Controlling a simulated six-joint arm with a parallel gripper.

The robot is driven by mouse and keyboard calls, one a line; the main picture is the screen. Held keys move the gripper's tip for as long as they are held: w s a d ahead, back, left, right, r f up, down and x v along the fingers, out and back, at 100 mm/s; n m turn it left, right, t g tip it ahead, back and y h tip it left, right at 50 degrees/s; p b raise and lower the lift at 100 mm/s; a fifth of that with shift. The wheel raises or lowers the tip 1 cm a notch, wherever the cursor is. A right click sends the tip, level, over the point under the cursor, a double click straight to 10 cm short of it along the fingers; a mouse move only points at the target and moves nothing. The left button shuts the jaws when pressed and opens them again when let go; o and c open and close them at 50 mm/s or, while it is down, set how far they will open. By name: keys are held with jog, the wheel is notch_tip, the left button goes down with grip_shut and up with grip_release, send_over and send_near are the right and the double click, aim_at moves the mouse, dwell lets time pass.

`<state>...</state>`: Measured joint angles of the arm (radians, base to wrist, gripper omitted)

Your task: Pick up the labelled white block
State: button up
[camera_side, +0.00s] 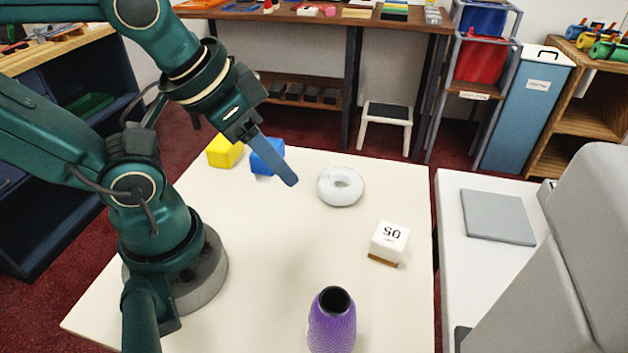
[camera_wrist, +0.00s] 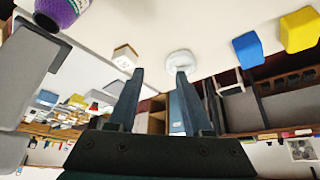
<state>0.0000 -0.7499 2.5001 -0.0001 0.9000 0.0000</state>
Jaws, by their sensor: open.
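The labelled white block (camera_side: 388,243) stands on the white table, right of centre in the side view. Its top carries dark characters and its base has a brown edge. It also shows in the wrist view (camera_wrist: 125,57), near the left fingertip. My gripper (camera_side: 290,182) is high above the back of the table, to the left of the white ring in the side view, and well apart from the block. In the wrist view its two fingers (camera_wrist: 160,73) are spread with nothing between them.
A white ring (camera_side: 341,187) lies behind the block. A blue block (camera_side: 267,157) and a yellow block (camera_side: 224,151) sit at the table's back left. A purple vase (camera_side: 332,322) stands at the front. The white table (camera_side: 270,240) is bare in the middle.

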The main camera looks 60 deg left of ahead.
jog(key=shift+o, duration=0.3)
jog(key=o, duration=0.7)
jog(key=w+a+r+m+t, duration=0.1)
jog(key=w+r+m+t, duration=0.25)
jog(key=w, duration=0.45)
jog(key=w+a+r+m+t, duration=0.1)
jog(key=w+r+m+t, duration=0.2)
jog(key=w+t, duration=0.35)
jog(key=m+g+h, duration=0.7)
jog(key=g+h, duration=0.1)
jog(key=h, duration=0.3)
send_over(383, 231)
jog(key=a, duration=0.2)
notch_tip(383, 231, down, 15)
jog(key=shift+n+g+h, duration=0.3)
jog(key=shift+n, duration=0.55)
jog(key=f, duration=0.1)
jog(key=s+f, duration=0.1)
jog(key=f, duration=0.2)
jog(key=shift+s+a+f, duration=0.15)
jog(key=shift+s+a, duration=0.15)
jog(key=shift+s, duration=0.1)
jog(key=shift+x, duration=2.5)
